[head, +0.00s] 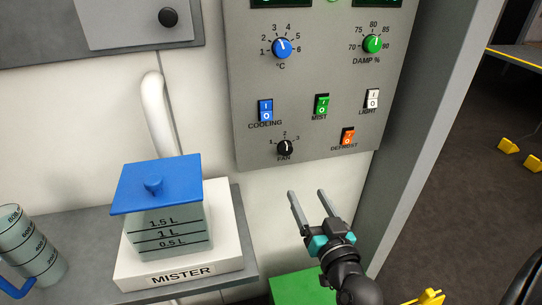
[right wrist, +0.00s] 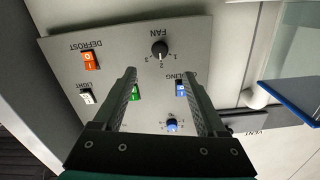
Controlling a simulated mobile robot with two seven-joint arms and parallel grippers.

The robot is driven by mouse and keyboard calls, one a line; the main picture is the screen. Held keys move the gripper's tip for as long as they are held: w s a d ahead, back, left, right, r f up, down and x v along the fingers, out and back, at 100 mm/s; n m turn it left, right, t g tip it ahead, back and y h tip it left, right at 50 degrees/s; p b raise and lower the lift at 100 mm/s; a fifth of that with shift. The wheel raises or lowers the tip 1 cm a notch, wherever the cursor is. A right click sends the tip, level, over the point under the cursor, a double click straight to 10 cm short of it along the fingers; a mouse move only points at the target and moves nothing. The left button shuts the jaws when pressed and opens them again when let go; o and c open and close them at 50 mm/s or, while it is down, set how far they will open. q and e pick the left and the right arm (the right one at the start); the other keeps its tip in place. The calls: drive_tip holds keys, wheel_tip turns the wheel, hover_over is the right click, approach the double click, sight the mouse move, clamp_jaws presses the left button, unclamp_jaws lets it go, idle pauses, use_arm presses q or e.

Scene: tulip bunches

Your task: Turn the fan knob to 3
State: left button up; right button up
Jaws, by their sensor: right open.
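The fan knob (head: 285,148) is a small black dial at the bottom of the grey control panel (head: 300,105), marked 1, 2 and 3. Its white mark points up, at about 2. In the right wrist view the panel appears upside down, and the knob (right wrist: 159,49) shows beyond my fingertips, between their lines. My right gripper (head: 306,192) is open and empty, below and slightly right of the knob in the head view, not touching it. The right wrist view shows its two fingers (right wrist: 159,74) spread apart. My left gripper is not in view.
The panel also holds a blue °C knob (head: 282,48), a green damp knob (head: 372,44), and cooling (head: 265,110), mist (head: 322,104), light (head: 372,98) and defrost (head: 348,136) switches. A mister with a blue lid (head: 156,185) stands on a shelf at left.

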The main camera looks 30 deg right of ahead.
drive_tip(key=b, duration=0.2)
approach(287, 152)
drive_tip(key=x, duration=0.8)
drive_tip(key=shift+w+r, duration=0.1)
drive_tip(key=shift+w, duration=0.15)
clamp_jaws()
idle(0.5)
